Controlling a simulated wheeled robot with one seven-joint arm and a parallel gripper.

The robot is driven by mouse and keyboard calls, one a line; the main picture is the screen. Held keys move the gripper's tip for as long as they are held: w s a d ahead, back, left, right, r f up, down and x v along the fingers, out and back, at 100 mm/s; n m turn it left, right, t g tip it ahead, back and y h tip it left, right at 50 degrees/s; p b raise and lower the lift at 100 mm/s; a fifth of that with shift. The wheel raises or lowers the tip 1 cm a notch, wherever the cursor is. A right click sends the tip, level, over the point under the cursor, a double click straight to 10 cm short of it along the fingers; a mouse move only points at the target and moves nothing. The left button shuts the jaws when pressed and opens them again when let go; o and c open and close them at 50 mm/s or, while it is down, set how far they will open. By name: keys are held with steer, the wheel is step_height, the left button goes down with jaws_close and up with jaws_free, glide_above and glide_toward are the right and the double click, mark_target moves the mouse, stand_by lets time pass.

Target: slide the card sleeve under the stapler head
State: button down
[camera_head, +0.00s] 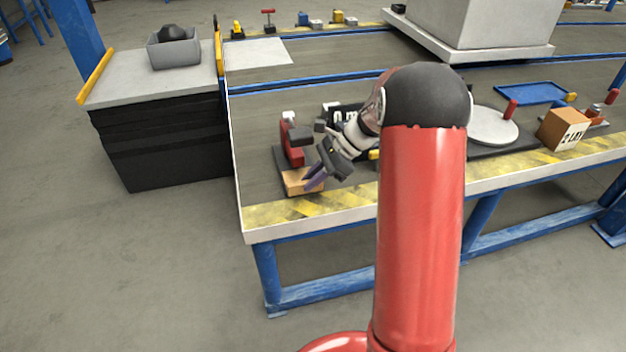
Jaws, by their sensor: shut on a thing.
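The stapler (290,141), a red upright body with a pale knob on top and a dark head to its right, stands on a dark base near the left end of the table. A tan, flat-looking piece (296,182), which I take to be the card sleeve, is in front of the stapler at the table's front edge. My gripper (314,179) reaches down from the right and is shut at the right side of the tan piece. The exact contact is too small to see. Whether any of the sleeve is under the head cannot be told.
A dark labelled item (345,112) is behind my gripper, partly hidden by my arm. To the right are a round grey plate (493,127), a cardboard box (563,129) and a blue tray (530,93). A grey bin (173,53) stands on the left cabinet.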

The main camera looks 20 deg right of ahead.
steer(key=shift+w+f, duration=0.2)
steer(key=shift+w, duration=0.6)
steer(key=shift+w+f, duration=0.15)
steer(key=shift+w, duration=0.6)
steer(key=c, duration=1.3)
jaws_free()
steer(key=shift+c, duration=0.2)
steer(key=shift+r, duration=0.1)
steer(key=v, duration=0.7)
steer(key=shift+d+r, duration=0.25)
